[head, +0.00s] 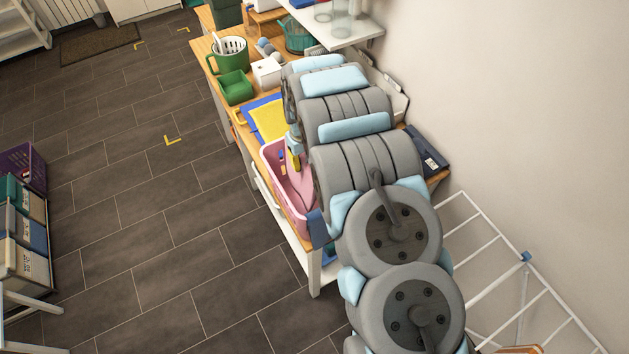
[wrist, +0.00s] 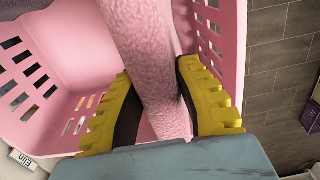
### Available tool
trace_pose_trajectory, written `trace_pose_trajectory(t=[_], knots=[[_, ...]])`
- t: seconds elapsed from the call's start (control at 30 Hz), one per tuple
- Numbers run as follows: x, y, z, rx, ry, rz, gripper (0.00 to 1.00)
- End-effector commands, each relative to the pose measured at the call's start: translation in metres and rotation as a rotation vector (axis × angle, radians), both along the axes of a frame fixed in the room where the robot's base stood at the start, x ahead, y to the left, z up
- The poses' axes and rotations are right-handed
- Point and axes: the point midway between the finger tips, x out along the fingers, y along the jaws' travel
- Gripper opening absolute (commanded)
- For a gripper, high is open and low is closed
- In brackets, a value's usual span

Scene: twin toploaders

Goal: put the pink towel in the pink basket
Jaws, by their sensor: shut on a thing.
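The pink basket (head: 275,158) stands on the wooden table, near its front edge, partly hidden by my arm in the head view. It also fills much of the wrist view (wrist: 70,45), with slotted walls on both sides. The pink towel (wrist: 146,40) hangs as a long fuzzy strip between my yellow fingers in the wrist view. My gripper (wrist: 160,105) is shut on the towel, with the towel over or inside the basket; I cannot tell how deep. In the head view my gripper (head: 295,150) is at the basket, with pink cloth below it.
A yellow cloth (head: 268,118) and a blue item lie behind the basket. A green bin (head: 236,87), a green basket with white contents (head: 231,55) and a white box (head: 267,72) stand farther back. A white rack (head: 500,270) is at the right. The floor left of the table is clear.

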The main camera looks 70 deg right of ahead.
Motion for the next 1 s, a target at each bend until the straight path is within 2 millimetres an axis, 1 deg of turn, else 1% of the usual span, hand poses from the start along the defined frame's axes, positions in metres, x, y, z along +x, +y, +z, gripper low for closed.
trace_pose_trajectory(t=[0.3, 0.4, 0.5, 0.83, 1.0], knots=[[-0.001, 0.001, -0.033, 0.003, 0.002, 0.001, 0.00], [0.000, 0.000, -0.041, 0.001, -0.001, 0.001, 0.00], [-0.001, 0.001, -0.047, 0.003, 0.001, 0.000, 0.00], [0.000, 0.000, -0.059, 0.001, 0.000, 0.000, 0.00], [0.000, 0.002, -0.073, 0.003, 0.001, 0.001, 0.00]])
